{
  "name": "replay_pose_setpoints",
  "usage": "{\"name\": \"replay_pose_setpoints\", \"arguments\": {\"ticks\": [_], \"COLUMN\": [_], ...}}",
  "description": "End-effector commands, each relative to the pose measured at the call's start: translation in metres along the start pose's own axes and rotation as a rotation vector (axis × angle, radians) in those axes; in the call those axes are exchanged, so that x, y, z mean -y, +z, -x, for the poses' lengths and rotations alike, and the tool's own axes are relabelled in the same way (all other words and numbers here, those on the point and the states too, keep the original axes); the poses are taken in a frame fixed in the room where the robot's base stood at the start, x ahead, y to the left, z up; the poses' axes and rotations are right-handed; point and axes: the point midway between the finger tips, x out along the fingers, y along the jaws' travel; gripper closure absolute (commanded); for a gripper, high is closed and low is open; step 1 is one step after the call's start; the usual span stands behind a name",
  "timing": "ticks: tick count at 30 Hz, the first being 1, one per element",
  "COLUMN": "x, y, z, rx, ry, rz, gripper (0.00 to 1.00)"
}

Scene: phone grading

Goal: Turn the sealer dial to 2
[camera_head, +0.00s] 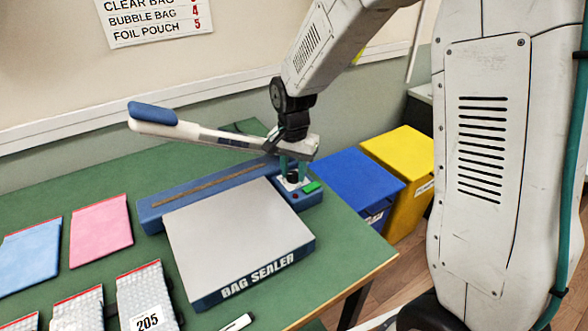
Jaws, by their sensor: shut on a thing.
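The bag sealer (240,238) stands on the green table, with a grey top plate and a blue base. Its pale lever (190,131) with a blue grip is raised and slants over the base. The small dark dial (292,177) sits on a white plate at the right end of the blue base, beside a green rectangle (312,187). My gripper (294,174) reaches down over the dial and its teal fingers are shut on it, one on each side. The dial's numbers and pointer are too small and too covered to read.
A blue bag (30,257), a pink bag (100,232) and several bubble bags (146,297), one labelled 205, lie at the left. A white marker-like item (238,322) lies in front. A blue bin (352,182) and a yellow bin (402,165) stand beyond the table. A sign (150,18) hangs above.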

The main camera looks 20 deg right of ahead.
Motion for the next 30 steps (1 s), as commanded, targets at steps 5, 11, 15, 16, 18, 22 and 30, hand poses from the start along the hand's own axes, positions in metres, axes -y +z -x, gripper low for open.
{"name": "replay_pose_setpoints", "arguments": {"ticks": [5,11,15,16,18,22,30], "x": [0.0006,0.0007,0.0007,0.0007,0.0008,0.0005,0.0001], "y": [0.0003,0.0004,0.0004,0.0004,0.0004,0.0002,-0.0005], "z": [0.0002,0.0002,0.0002,0.0002,0.0002,0.0002,0.0024], "rx": [0.000,0.000,0.000,0.000,0.000,0.000,-0.001], "ry": [-0.001,-0.001,-0.001,-0.001,-0.001,-0.001,-0.001], "rz": [-0.038,-0.049,-0.048,-0.048,-0.048,-0.048,-0.048], "gripper": [0.92,0.92,0.92,0.92,0.92,0.48,0.48]}}
